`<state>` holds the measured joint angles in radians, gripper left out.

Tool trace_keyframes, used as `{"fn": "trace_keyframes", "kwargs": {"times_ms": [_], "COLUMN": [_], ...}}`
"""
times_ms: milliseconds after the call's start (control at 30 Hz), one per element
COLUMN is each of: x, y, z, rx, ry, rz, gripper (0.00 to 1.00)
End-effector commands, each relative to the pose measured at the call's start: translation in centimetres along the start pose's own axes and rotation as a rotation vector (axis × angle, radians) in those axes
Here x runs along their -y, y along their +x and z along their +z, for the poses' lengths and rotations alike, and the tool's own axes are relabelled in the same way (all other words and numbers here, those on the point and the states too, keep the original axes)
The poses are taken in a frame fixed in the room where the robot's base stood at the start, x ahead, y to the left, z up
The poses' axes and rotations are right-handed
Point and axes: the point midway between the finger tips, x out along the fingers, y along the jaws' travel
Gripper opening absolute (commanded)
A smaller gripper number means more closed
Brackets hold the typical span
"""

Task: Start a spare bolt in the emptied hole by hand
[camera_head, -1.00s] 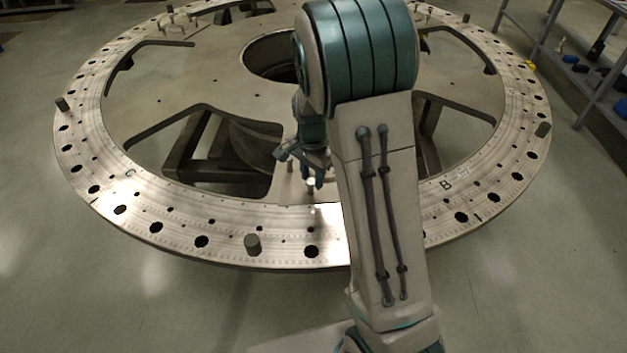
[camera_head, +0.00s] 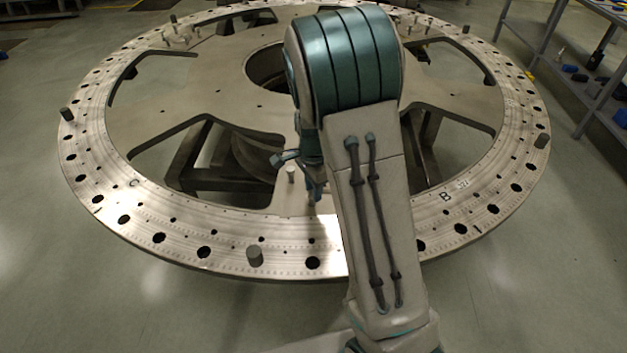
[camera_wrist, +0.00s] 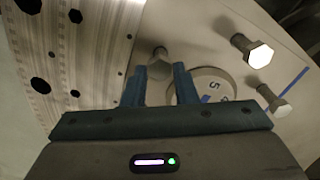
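My gripper (camera_wrist: 160,72) points down at the plate in the wrist view, its two blue fingers apart. A hex-head bolt (camera_wrist: 159,62) shows in the gap between the fingertips. I cannot tell whether the fingers touch it. Two more bolts, one upper (camera_wrist: 258,53) and one lower (camera_wrist: 274,100), stand on the right with their heads toward the camera. In the head view my gripper (camera_head: 315,192) is low over the plate's near inner part, partly hidden by my arm. A bolt (camera_head: 291,174) stands just left of it. The turret plate (camera_head: 185,232) has a ring of dark holes.
A round disc marked 5 (camera_wrist: 211,84) lies beside the right finger, near a blue line. A grey peg (camera_head: 254,256) stands on the near rim. The plate has large cut-outs. A shelf (camera_head: 590,90) with blue items stands at the right.

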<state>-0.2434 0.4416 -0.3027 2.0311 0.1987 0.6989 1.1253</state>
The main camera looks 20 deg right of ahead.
Motion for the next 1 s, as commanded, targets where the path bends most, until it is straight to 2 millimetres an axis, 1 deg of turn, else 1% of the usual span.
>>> {"fn": "trace_keyframes", "kwargs": {"times_ms": [200, 233, 267, 300, 333, 567, 667, 767, 1000], "x": [0.1, 0.1, 0.1, 0.1, 0.1, 0.1, 0.1, 0.1, 0.1], "y": [0.1, 0.1, 0.1, 0.1, 0.1, 0.1, -0.4, -1.5, -5.3], "z": [0.0, 0.0, 0.0, 0.0, 0.0, 0.0, 0.0, 0.0, 0.0], "rx": [0.0, 0.0, 0.0, 0.0, 0.0, 0.001, 0.001, 0.0, 0.0], "ry": [-0.011, -0.011, -0.012, -0.012, -0.013, -0.014, -0.014, -0.014, -0.014], "rz": [-0.002, -0.002, -0.002, -0.002, -0.002, -0.002, -0.003, -0.004, -0.005], "gripper": [0.33, 0.35, 0.44, 0.55, 0.58, 0.58, 0.58, 0.58, 0.58]}}
